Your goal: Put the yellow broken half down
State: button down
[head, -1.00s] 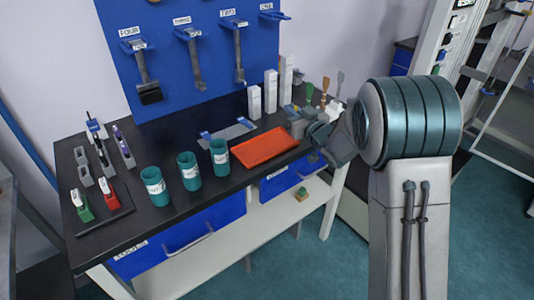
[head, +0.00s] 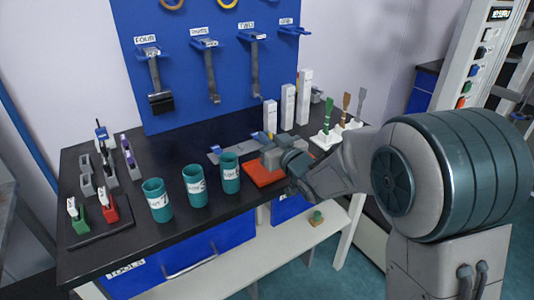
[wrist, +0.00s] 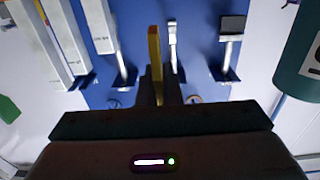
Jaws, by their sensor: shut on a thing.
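The yellow broken half (wrist: 154,52) shows in the wrist view as a narrow yellow piece standing out from between the fingers. My gripper (wrist: 158,88) is shut on it. In the head view my gripper (head: 268,152) is above the orange-red tray (head: 257,178), at the right part of the black worktop. In the head view the held piece is too small and too covered by the gripper to tell its pose. I cannot tell whether the piece touches anything.
Three teal cups (head: 195,186) stand left of the tray. White blocks (head: 288,106) and a holder with upright tools (head: 335,135) stand behind and right. A blue tool board (head: 205,60) rises at the back.

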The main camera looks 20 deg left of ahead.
jog(key=shift+s+f, duration=0.15)
jog(key=shift+f, duration=1.9)
jog(key=shift+f+b, duration=0.2)
jog(key=shift+b, duration=0.2)
jog(key=c, duration=1.6)
grip_release()
jog(key=shift+r, duration=0.1)
